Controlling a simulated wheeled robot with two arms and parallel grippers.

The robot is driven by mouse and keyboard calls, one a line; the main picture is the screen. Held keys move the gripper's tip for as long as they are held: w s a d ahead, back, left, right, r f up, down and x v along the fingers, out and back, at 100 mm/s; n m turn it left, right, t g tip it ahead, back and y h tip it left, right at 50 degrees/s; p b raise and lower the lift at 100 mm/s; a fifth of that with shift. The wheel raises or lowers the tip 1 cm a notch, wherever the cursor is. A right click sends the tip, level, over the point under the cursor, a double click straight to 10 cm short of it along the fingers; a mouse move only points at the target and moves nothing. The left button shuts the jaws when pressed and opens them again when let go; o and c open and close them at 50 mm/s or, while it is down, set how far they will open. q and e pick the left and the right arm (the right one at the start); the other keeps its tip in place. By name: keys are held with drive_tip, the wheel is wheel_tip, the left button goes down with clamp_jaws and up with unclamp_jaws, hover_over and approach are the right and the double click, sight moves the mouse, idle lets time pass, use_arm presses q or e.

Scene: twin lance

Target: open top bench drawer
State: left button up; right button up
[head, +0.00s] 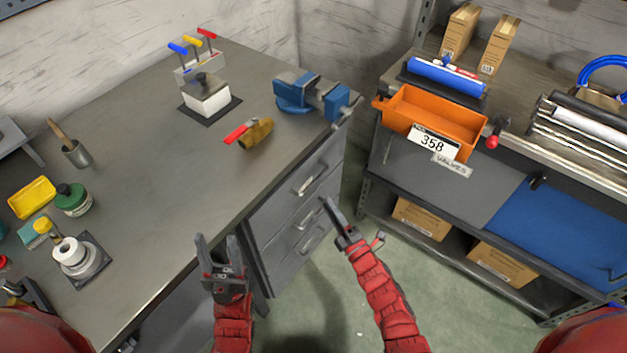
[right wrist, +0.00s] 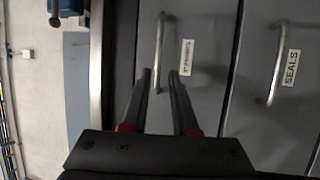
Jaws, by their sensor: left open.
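The grey bench's top drawer (head: 291,192) is shut, with a metal bar handle (head: 310,180). In the right wrist view the drawer (right wrist: 202,25) appears sideways, with its handle (right wrist: 161,40) and a white label beside it. My right gripper (head: 329,206) points at the drawer fronts. In the right wrist view its fingers (right wrist: 159,74) are apart, with the handle lying between the tips in the picture; I cannot tell whether they touch it. My left gripper (head: 220,246) is open and empty by the bench's front edge.
On the bench (head: 150,180) stand a blue vise (head: 305,95), a brass valve (head: 257,133) and several pots. A shelf unit with an orange bin (head: 432,108) stands right. Green floor (head: 330,310) is clear between.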

sight(314, 181)
drive_tip(key=x, duration=0.9)
drive_tip(key=shift+w+a+r, duration=0.1)
drive_tip(key=shift+w+a, duration=0.05)
clamp_jaws()
idle(1.1)
